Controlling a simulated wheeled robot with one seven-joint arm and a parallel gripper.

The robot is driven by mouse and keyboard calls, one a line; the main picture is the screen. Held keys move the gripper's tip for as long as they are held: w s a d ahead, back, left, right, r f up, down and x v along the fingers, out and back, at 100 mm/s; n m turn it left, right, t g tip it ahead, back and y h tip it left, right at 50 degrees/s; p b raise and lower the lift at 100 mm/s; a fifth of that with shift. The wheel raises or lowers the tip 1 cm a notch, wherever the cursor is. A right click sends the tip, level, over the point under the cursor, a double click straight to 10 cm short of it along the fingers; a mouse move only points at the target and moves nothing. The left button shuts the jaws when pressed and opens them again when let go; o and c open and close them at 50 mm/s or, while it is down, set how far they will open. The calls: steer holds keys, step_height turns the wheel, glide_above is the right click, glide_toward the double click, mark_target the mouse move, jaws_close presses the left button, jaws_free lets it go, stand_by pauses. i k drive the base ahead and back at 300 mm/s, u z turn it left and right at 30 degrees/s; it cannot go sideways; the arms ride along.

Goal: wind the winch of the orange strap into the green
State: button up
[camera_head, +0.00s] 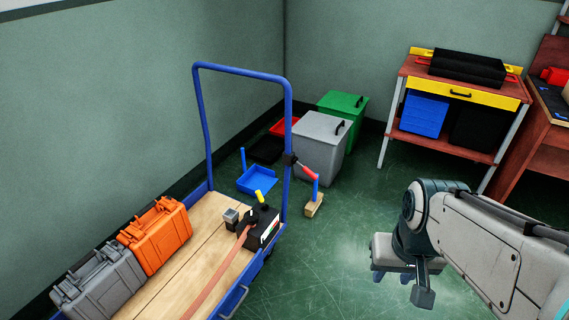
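The winch (262,226) is a black box on the wooden deck of a blue-framed cart (290,110), with a yellow-tipped lever (258,196) on top. A dull orange strap (212,278) runs from it along the deck toward the lower edge of the picture. The winch's side has a small white face with red and green marks (268,233); its reading is too small to tell. A red handle (308,173) shows by a black clamp on the cart's upright. My gripper (403,285) hangs at the right of the cart, well apart from the winch, its fingers spread and empty.
An orange case (158,236) and a grey case (102,285) stand on the cart's left side. Behind are a grey bin (318,145), a green bin (345,105), a blue dustpan (258,180) and a brush (314,206). A workbench (465,75) stands at the back right. Floor between cart and gripper is clear.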

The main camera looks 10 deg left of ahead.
mark_target(251, 218)
steer(key=u, duration=0.25)
steer(key=i, duration=0.85)
steer(key=u, duration=0.95)
steer(key=i, duration=0.35)
steer(key=u, duration=0.3)
